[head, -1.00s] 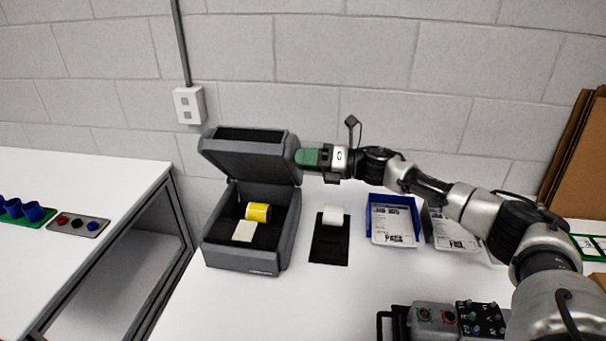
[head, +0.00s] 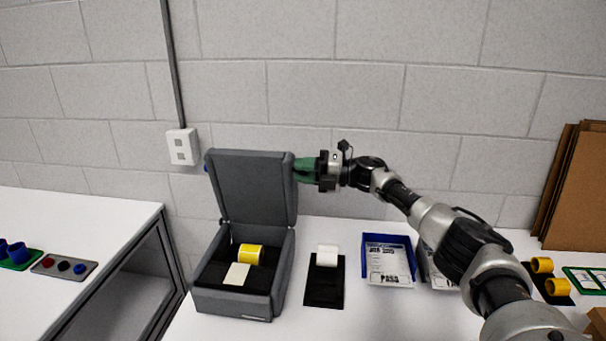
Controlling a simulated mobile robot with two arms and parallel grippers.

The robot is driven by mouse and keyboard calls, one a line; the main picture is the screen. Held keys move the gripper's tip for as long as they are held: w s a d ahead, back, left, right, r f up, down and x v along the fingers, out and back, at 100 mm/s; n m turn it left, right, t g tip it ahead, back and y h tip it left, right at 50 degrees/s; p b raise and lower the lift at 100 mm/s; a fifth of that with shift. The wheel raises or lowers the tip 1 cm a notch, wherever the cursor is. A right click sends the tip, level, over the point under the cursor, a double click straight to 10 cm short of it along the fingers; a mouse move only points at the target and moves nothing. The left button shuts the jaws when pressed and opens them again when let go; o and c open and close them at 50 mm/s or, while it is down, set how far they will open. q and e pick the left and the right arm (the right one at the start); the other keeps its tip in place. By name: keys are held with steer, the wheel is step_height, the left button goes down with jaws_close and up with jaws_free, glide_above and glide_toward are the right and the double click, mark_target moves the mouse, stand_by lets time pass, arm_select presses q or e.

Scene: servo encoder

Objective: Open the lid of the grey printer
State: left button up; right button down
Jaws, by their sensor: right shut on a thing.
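The grey printer (head: 232,302) stands on the white table with its lid (head: 256,187) raised nearly upright, tilted back toward the wall. Inside the dark tray are a yellow roll (head: 250,255) and a pale label piece (head: 237,274). My right gripper (head: 304,170) is at the upper right edge of the lid, its green fingers shut on it; the lid hides part of the fingertips. A small blue thing shows at the lid's left edge. My left gripper is not in view.
A white roll on a black mat (head: 324,292) lies right of the printer, then a blue tray (head: 386,240) with printed labels. Yellow rolls (head: 557,287) lie further right. A grey block wall is close behind. Another table (head: 75,216) stands left.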

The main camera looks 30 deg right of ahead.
steer(key=c, duration=0.9)
jaws_free()
steer(key=shift+o, duration=0.2)
steer(key=shift+d, duration=0.1)
steer(key=b+v, duration=0.3)
steer(key=v, duration=0.7)
steer(key=shift+s+d+b, duration=0.25)
steer(key=shift+s+b, duration=0.05)
steer(key=shift+b, duration=0.05)
